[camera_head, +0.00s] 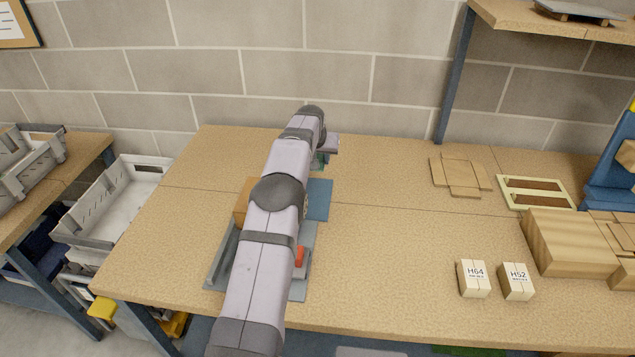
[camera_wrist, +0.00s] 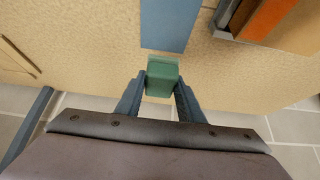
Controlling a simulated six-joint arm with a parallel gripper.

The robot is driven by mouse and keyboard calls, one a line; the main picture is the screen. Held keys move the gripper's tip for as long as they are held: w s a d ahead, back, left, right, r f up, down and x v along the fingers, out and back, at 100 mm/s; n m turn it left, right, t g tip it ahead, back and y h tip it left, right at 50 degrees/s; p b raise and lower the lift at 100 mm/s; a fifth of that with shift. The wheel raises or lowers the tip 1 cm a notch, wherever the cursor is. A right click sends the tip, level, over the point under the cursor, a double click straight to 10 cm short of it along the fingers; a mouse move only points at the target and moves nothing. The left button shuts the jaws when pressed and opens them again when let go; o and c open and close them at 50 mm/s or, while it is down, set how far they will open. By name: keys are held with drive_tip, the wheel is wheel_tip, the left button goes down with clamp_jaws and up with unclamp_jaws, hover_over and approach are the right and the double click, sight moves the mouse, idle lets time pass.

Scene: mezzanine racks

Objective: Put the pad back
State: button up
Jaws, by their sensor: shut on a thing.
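My gripper (camera_wrist: 160,92) is shut on a small green block, which I take to be the pad (camera_wrist: 161,72). One finger is on each side of it. In the head view my gripper (camera_head: 322,157) is at the far side of the table, with a little of the green pad (camera_head: 319,160) showing below it. A flat blue mat (camera_head: 319,199) lies on the table just nearer than the gripper; my arm partly covers it. It also shows in the wrist view (camera_wrist: 170,22), just beyond the pad. I cannot tell whether the pad touches the table.
A grey tray (camera_head: 222,262) and an orange-brown box (camera_head: 242,204) are partly hidden by my arm. Two small boxes, H64 (camera_head: 473,279) and H52 (camera_head: 516,281), stand at front right. Flat cardboard (camera_head: 460,175) lies behind them. The table's middle right is clear.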

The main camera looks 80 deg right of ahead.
drive_tip(key=p, duration=0.3)
approach(318, 183)
drive_tip(key=shift+d+x, duration=0.15)
drive_tip(key=shift+x, duration=1.05)
drive_tip(key=shift+d+x, duration=0.15)
drive_tip(key=shift+x, duration=1.1)
drive_tip(key=shift+f, duration=0.25)
drive_tip(key=shift+f+b, duration=0.2)
drive_tip(key=shift+b, duration=0.15)
drive_tip(key=o, duration=1)
drive_tip(key=shift+s, duration=0.1)
drive_tip(key=shift+r, duration=0.2)
drive_tip(key=shift+r+p, duration=0.1)
drive_tip(key=shift+p, duration=0.2)
drive_tip(key=shift+b+v, duration=1.85)
drive_tip(key=shift+v, duration=4.1)
